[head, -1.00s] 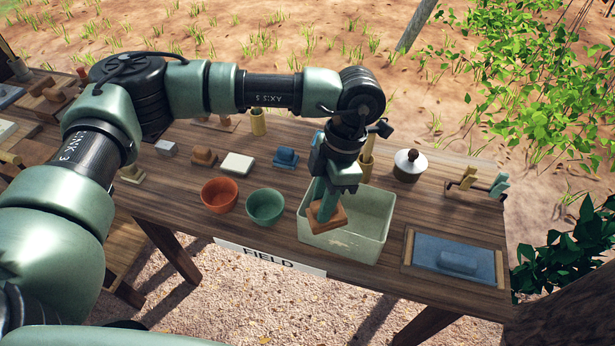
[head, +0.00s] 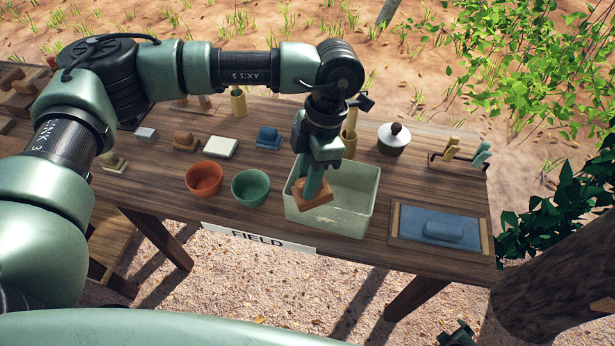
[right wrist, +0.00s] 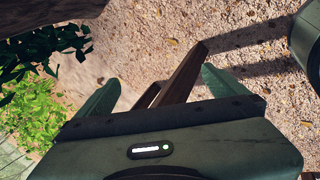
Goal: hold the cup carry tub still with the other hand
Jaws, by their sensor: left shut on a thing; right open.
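The pale green tub (head: 362,205) stands near the front edge of the table, right of the middle in the head view. My left gripper (head: 315,182) points down over its left part. It is shut on a brown wooden block (head: 313,196), which hides part of the tub's inside and rim. I cannot tell whether the block touches the tub. My right gripper (right wrist: 161,82) is open and empty in the right wrist view, with a wooden table leg (right wrist: 178,80) and gravel beyond its fingers. In the head view, a dark bit at the bottom right is probably this gripper, low and away from the tub.
An orange bowl (head: 204,179) and a green bowl (head: 251,188) stand left of the tub. A blue pad in a wooden-edged tray (head: 440,228) lies to its right. A lidded pot (head: 393,140) and a wooden cylinder (head: 349,140) stand behind it. A tree trunk (head: 555,275) rises at the right.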

